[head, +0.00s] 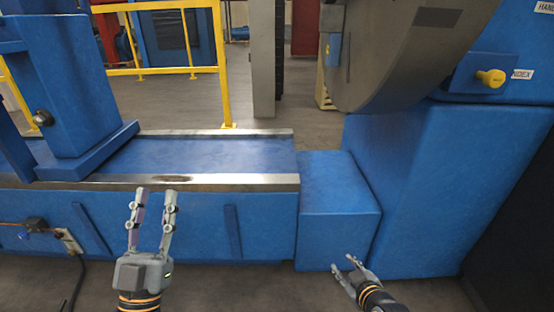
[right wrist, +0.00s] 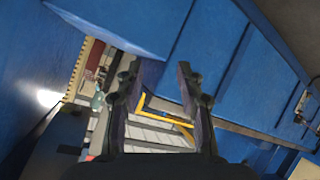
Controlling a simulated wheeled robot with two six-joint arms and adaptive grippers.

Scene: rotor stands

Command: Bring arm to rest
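My left gripper (head: 152,208) is at the lower left of the head view, in front of the blue machine bed (head: 250,220). Its two fingers point up and are apart, with nothing between them. My right gripper (head: 345,266) is at the lower middle right of the head view, in front of the blue block (head: 338,205). It is smaller in the picture and its fingers are apart. In the right wrist view the two dark fingers (right wrist: 160,85) stand apart with a gap and no held object.
A big grey rotor disc (head: 410,50) sits at the upper right beside a blue housing (head: 440,180) with a yellow knob (head: 490,78). A blue stand (head: 75,85) is on the left of the bed. A yellow railing (head: 222,60) stands behind. Grey floor shows in front.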

